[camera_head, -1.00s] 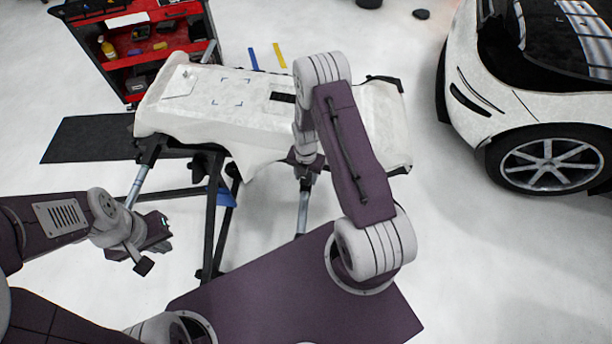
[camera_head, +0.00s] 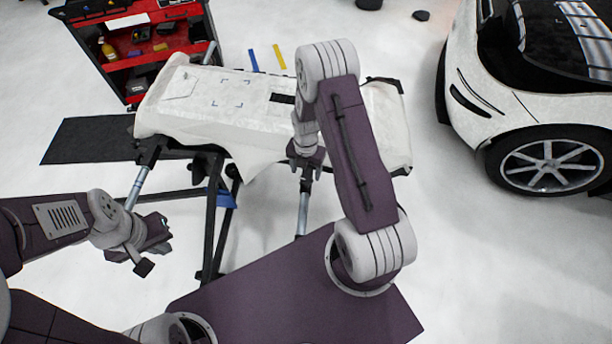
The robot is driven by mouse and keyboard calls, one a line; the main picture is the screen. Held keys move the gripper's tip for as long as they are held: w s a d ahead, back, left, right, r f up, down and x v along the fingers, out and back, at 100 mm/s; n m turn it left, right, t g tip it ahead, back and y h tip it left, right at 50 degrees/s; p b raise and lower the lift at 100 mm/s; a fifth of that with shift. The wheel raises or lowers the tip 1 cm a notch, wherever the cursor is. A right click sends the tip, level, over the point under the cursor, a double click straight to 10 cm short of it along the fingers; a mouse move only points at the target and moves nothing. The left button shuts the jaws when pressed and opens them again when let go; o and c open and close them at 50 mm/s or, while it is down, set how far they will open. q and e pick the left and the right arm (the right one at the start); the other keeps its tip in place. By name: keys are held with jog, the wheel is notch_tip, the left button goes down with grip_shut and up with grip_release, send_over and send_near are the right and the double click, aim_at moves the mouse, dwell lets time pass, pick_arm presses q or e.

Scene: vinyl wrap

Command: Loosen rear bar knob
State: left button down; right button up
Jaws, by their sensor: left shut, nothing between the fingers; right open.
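The work stand (camera_head: 209,225) carries a white, film-covered panel (camera_head: 200,100). Silver bars with dark fittings show at its near side, one at the left (camera_head: 138,186) and one at the middle (camera_head: 302,212). I cannot make out which knob is the rear bar knob. My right gripper (camera_head: 308,163) points down at the panel's near edge, by the top of the middle bar; its fingers are small and partly hidden against the dark fitting, and it is open. My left gripper (camera_head: 152,250) is shut and empty, low at the left, apart from the stand.
A red tool cart (camera_head: 140,65) stands behind at the left, and a white car (camera_head: 500,110) at the right. A black mat (camera_head: 85,140) lies on the floor. Blue (camera_head: 253,60) and yellow (camera_head: 280,57) strips lie behind the panel. Floor between stand and car is clear.

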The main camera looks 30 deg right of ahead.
jog(key=shift+r, duration=2.35)
jog(key=shift+a, duration=0.1)
notch_tip(320, 180, up, 5)
jog(key=t, duration=0.1)
send_over(305, 180)
jog(key=w+a, duration=0.1)
jog(key=w, duration=0.2)
jog(key=s+a+r+m+t, duration=0.1)
jog(key=s+a+r+m, duration=0.2)
jog(key=r, duration=0.4)
jog(key=s+a+m, duration=0.1)
jog(key=s+m, duration=0.5)
jog(key=m, duration=0.5)
jog(key=s+a+r+m, duration=0.1)
jog(key=s+m, duration=0.5)
jog(key=m, duration=0.6)
jog(key=shift+s+a+m+g, duration=0.15)
jog(key=shift+a+m+g, duration=0.15)
jog(key=shift+a+g, duration=0.1)
